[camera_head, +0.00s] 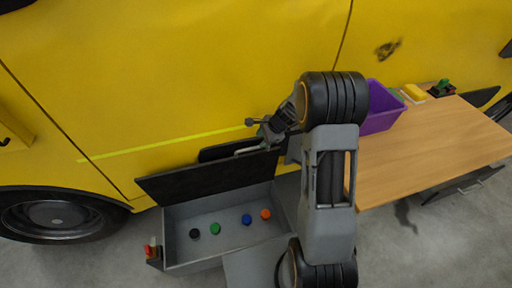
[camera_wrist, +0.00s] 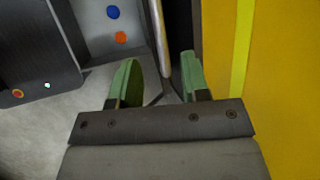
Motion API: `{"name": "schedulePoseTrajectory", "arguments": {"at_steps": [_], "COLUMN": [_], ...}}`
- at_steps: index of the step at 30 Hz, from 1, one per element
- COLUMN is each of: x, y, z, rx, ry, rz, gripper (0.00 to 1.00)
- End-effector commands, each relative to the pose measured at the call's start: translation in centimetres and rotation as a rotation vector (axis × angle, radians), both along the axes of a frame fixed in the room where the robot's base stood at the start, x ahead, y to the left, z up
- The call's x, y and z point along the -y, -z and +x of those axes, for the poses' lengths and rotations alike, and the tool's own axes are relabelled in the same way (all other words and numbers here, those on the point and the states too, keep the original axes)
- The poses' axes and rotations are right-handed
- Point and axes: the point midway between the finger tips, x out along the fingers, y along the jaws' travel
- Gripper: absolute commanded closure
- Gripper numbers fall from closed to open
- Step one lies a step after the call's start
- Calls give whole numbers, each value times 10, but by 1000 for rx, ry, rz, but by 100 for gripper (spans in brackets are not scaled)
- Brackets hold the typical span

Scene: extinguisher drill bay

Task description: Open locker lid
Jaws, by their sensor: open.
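The grey locker (camera_head: 178,235) stands open on the floor beside the yellow vehicle. Its dark lid (camera_head: 205,181) is raised steeply at the back, towards the vehicle. A pale bar handle (camera_head: 252,149) shows at the lid's upper right part. My gripper (camera_head: 260,134) is at this handle. In the wrist view my gripper (camera_wrist: 161,75) is open, with a green-padded finger on each side of the handle bar (camera_wrist: 158,35). I cannot tell whether either finger touches it. The dark lid (camera_wrist: 183,25) shows just right of the bar.
Inside the locker lie black, green, blue (camera_head: 247,219) and orange (camera_head: 265,214) discs. A wooden table (camera_head: 430,150) stands at right with a purple bin (camera_head: 381,108). The yellow vehicle (camera_head: 180,70) closes off the back. Bare floor (camera_head: 95,262) shows at front left.

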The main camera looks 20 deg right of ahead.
Motion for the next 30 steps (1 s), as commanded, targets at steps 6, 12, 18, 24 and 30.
{"name": "schedulePoseTrajectory", "arguments": {"at_steps": [6, 12, 18, 24, 30], "x": [-15, -22, -25, -25, -25], "y": [34, 51, 57, 57, 57], "z": [10, 16, 18, 18, 18], "rx": [-2, 1, 0, 1, 1], "ry": [-2, -2, -3, -2, -2], "rz": [-1, -1, -2, -2, -2], "gripper": [58, 58, 58, 58, 70]}}
